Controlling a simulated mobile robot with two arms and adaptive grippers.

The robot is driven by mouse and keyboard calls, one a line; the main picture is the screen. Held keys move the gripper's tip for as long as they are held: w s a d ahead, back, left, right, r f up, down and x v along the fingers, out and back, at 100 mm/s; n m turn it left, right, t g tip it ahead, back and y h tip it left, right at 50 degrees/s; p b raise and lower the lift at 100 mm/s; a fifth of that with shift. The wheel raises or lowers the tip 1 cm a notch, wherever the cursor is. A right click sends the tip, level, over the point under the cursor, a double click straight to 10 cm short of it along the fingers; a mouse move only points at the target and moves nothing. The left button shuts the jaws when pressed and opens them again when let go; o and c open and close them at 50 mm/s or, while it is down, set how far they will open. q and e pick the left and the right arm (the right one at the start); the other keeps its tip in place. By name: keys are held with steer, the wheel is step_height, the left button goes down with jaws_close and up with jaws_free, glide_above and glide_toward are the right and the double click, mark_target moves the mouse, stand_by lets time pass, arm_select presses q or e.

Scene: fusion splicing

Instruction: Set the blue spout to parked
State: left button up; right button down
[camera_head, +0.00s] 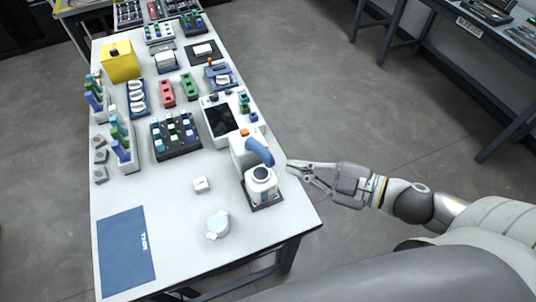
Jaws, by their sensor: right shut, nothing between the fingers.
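The blue spout (260,151) is a curved blue arm on top of the white device (243,150) near the table's right edge. It reaches out over the white bottle (262,186), which stands upright on a dark base. My right gripper (289,167) comes in from the right, with its fingertips just right of the spout and bottle. It is shut and empty, and I see a small gap between it and the spout. My left gripper is not in view.
A blue mat (126,251) lies at the front left. Racks of vials (175,134) and a yellow box (120,62) fill the far part. The table's front middle is mostly clear.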

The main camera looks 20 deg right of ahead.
mark_target(260, 152)
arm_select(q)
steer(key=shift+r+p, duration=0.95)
arm_select(e)
steer(key=shift+w+a+f, duration=0.65)
steer(key=shift+w+f, duration=0.2)
steer(key=shift+w, duration=0.55)
steer(key=shift+w+a+f, duration=0.7)
steer(key=shift+w+f, duration=0.1)
steer(key=shift+w, duration=0.6)
steer(key=shift+w+a+f, duration=0.65)
steer(key=shift+w+f, duration=0.2)
steer(key=shift+w, duration=0.55)
